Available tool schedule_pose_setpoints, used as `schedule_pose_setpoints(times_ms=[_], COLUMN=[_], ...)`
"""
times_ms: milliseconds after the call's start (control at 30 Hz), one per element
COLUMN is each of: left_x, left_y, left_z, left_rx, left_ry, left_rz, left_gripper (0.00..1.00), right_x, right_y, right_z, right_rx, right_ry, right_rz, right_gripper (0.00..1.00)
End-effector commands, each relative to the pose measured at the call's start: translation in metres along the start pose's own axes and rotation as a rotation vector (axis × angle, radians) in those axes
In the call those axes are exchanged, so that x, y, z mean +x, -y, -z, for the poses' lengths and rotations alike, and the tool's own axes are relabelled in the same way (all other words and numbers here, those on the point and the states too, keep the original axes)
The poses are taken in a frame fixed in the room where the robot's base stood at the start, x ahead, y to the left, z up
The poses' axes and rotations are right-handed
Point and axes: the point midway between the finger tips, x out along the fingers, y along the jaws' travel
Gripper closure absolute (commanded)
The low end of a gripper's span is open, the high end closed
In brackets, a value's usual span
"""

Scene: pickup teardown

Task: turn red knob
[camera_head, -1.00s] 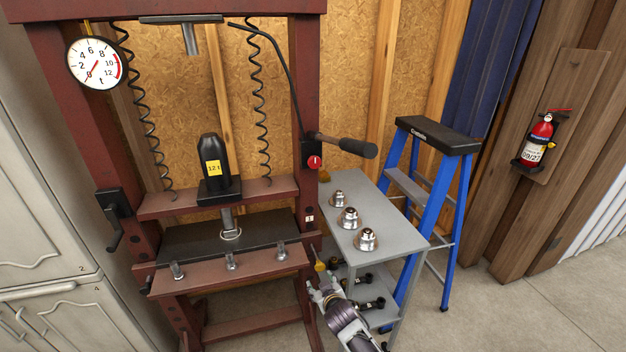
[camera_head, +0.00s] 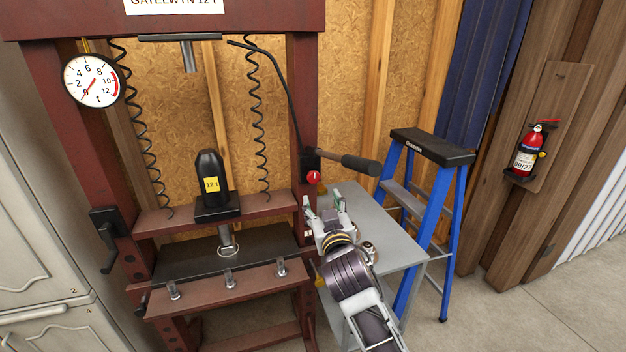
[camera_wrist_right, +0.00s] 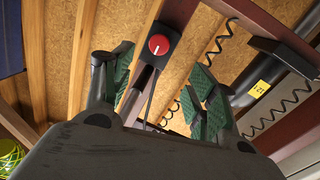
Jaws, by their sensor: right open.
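The red knob (camera_head: 313,177) sits on a small black box on the right post of the dark red press (camera_head: 309,120). It has a white mark on its face. In the right wrist view the red knob (camera_wrist_right: 159,44) shows beyond the fingertips, between them and nearer the left finger. My right gripper (camera_head: 323,204) is open and empty, just below the knob and apart from it. Its green-padded fingers (camera_wrist_right: 160,85) are spread wide. My left gripper is not in view.
A black-gripped pump handle (camera_head: 360,164) sticks out right, just above the knob. A grey table (camera_head: 368,208) with metal fittings stands behind my right arm. A blue stepladder (camera_head: 455,215) is right of it. The press gauge (camera_head: 93,81) hangs at upper left.

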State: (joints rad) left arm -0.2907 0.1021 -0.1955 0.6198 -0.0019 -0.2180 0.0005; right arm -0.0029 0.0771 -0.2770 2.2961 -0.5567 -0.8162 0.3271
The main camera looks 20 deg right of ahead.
Motion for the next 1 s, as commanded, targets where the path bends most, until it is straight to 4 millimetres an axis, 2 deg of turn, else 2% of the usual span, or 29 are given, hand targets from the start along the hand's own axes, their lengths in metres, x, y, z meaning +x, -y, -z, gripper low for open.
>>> schedule_pose_setpoints(times_ms=[567,1000], left_x=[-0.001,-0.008], left_y=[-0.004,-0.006], left_z=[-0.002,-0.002], left_rx=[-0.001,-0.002], left_ry=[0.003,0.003], left_rz=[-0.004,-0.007], left_gripper=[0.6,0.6], right_x=[0.005,0.043], right_y=[0.0,-0.001], right_z=[0.002,0.002], right_rx=[0.0,-0.001], right_ry=[-0.003,-0.002], right_rz=[-0.001,-0.002], right_gripper=[0.42,0.42])
